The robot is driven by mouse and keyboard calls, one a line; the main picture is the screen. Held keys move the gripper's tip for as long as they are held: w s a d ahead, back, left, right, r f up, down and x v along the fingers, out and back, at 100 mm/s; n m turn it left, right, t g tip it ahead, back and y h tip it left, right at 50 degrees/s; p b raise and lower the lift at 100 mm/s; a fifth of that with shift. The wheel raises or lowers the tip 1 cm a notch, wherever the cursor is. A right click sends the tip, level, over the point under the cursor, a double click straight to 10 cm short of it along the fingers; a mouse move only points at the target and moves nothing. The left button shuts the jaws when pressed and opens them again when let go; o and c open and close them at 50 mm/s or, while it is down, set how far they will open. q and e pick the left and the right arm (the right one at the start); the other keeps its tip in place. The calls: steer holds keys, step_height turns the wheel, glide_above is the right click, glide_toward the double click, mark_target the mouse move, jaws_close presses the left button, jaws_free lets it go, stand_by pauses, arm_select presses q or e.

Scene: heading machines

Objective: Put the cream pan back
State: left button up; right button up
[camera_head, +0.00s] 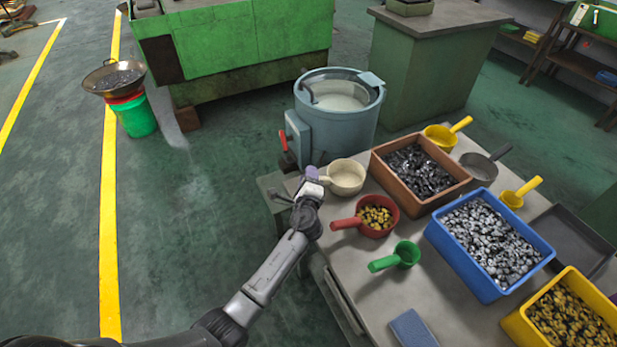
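The cream pan (347,178) is a small round pan with a pale rim. It is at the back left corner of the grey table (345,255), just in front of the blue-grey drum machine. Its short handle points left to my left gripper (314,182). The gripper is at the handle's end, with a purple part above and a white part below. The handle's end is hidden there, so I cannot tell whether the fingers are closed on it. I also cannot tell whether the pan rests on the table or is slightly raised. My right gripper is out of view.
A red pan (378,215) with brass parts and a green pan (407,254) are close in front. A brown bin (463,184), blue bin (487,292) and yellow bin (520,328) fill the right side. The drum machine (345,120) stands behind.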

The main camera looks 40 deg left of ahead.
arm_select(q)
steer(key=shift+o, duration=1.1)
steer(key=shift+r, duration=0.2)
steer(key=shift+s+d, duration=0.2)
steer(key=shift+s, duration=0.05)
steer(key=s+d+f+n+g+h, duration=0.2)
steer(key=s+d+n+g+h, duration=0.1)
steer(key=s, duration=1)
steer(key=s+d+f+n+g+h+p, duration=0.1)
steer(key=s+d+f+n+g+h, duration=0.2)
steer(key=s+d, duration=0.5)
steer(key=s+d+f+n+g+h+p, duration=0.1)
steer(key=s+d+n+g+h, duration=0.3)
steer(key=s, duration=1.5)
steer(key=d+f+n+h, duration=0.1)
steer(key=d+n, duration=0.1)
steer(key=n, duration=0.1)
steer(key=shift+s+f+g, duration=0.2)
steer(key=shift+s+g, duration=0.1)
steer(key=shift+s, duration=0.05)
